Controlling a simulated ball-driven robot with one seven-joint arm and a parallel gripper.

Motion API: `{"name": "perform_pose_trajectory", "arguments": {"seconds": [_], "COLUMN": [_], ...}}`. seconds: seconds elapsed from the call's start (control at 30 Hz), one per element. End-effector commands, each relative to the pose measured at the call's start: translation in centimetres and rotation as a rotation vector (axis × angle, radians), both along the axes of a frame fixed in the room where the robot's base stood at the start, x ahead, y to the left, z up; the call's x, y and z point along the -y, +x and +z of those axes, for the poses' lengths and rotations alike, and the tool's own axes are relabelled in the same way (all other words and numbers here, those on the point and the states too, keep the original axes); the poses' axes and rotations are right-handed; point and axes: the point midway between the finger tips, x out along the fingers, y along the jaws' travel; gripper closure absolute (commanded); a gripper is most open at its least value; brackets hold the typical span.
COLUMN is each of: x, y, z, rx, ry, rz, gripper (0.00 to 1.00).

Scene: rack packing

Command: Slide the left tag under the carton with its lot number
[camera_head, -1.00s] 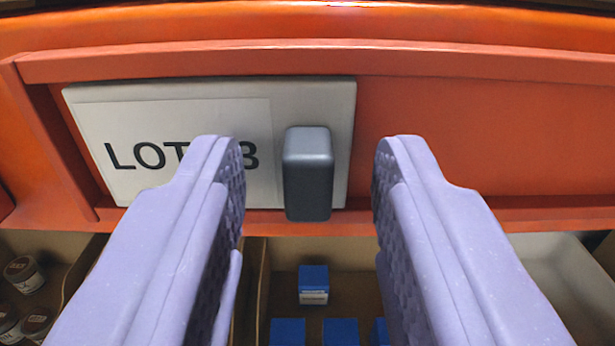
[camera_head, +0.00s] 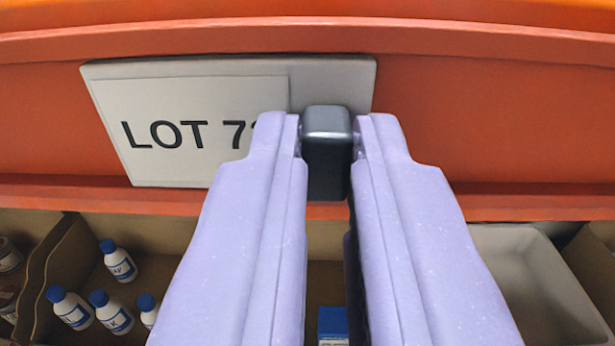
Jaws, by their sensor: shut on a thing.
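The tag (camera_head: 190,125) is a pale grey plate with a white label reading "LOT 7" and a further digit hidden behind my gripper. It sits against the orange rail of the rack in the head camera view. A dark grey knob (camera_head: 327,155) stands out from the tag's right part. My gripper (camera_head: 327,137) is shut on this knob, one finger on each side. Below the rail, an open carton (camera_head: 155,232) holds several white bottles with blue caps. No lot number shows on any carton.
The orange rail (camera_head: 500,115) is bare to the right of the tag. A blue box (camera_head: 333,322) shows below, partly hidden by my fingers. An empty pale bin (camera_head: 520,270) is at lower right. Brown-topped jars (camera_head: 8,255) are at lower left.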

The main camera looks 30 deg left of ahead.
Motion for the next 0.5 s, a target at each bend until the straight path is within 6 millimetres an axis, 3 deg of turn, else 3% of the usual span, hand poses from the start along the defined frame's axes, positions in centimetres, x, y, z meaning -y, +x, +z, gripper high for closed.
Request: {"name": "perform_pose_trajectory", "arguments": {"seconds": [0.3, 0.33, 0.4, 0.5], "x": [-0.1, -0.09, -0.08, -0.08], "y": [-0.05, -0.04, -0.04, -0.05], "z": [-0.01, -0.01, -0.01, -0.01], "rx": [-0.003, -0.003, -0.003, -0.002], "ry": [0.001, 0.001, 0.001, 0.001], "rz": [0.002, 0.002, 0.002, 0.002], "gripper": [1.0, 0.79, 0.63, 0.6]}}
